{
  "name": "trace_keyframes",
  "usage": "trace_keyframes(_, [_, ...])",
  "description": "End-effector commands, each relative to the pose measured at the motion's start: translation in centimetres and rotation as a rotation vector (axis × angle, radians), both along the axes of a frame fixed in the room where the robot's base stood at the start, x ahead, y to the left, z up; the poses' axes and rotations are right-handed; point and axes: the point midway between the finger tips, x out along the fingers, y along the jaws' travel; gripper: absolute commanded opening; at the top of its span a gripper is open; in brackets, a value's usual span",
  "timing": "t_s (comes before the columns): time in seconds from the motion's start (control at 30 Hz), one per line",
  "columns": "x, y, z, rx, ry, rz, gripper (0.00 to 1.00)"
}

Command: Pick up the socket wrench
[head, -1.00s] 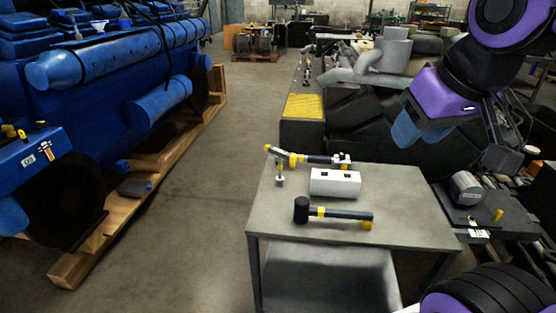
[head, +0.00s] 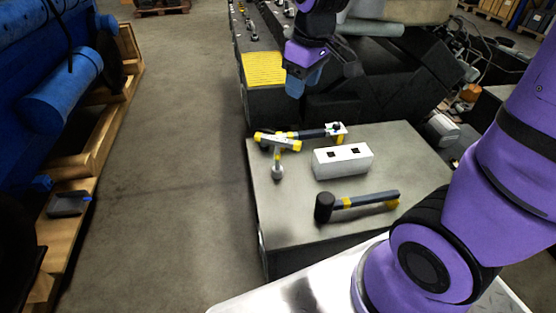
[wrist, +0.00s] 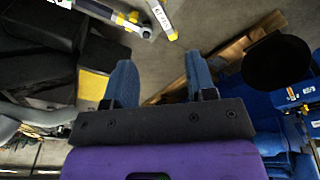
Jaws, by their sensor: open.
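My gripper (head: 303,84) is open and empty, above and beyond the table's back edge, apart from the tools. In the wrist view, its two blue fingers (wrist: 161,85) are spread wide, and parts of tools show at the top edge.
A white box (head: 343,161) with two dark slots stands just in front of the wrench. A black-headed mallet (head: 357,203) lies nearer the front. A black block with a yellow top (head: 263,70) stands behind the table. Open floor (head: 180,150) lies to the left.

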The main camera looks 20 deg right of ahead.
Motion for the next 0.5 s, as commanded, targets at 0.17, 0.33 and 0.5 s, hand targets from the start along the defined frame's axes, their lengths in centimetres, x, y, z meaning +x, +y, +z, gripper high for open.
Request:
trace_keyframes(0.17, [3.1,1.3,-4.9,-0.03,0.069,0.123,0.51])
trace_keyframes(0.33, [5.0,2.4,-9.1,-0.055,0.117,0.224,0.51])
trace_keyframes(0.5, [6.0,2.9,-11.8,-0.07,0.144,0.287,0.51])
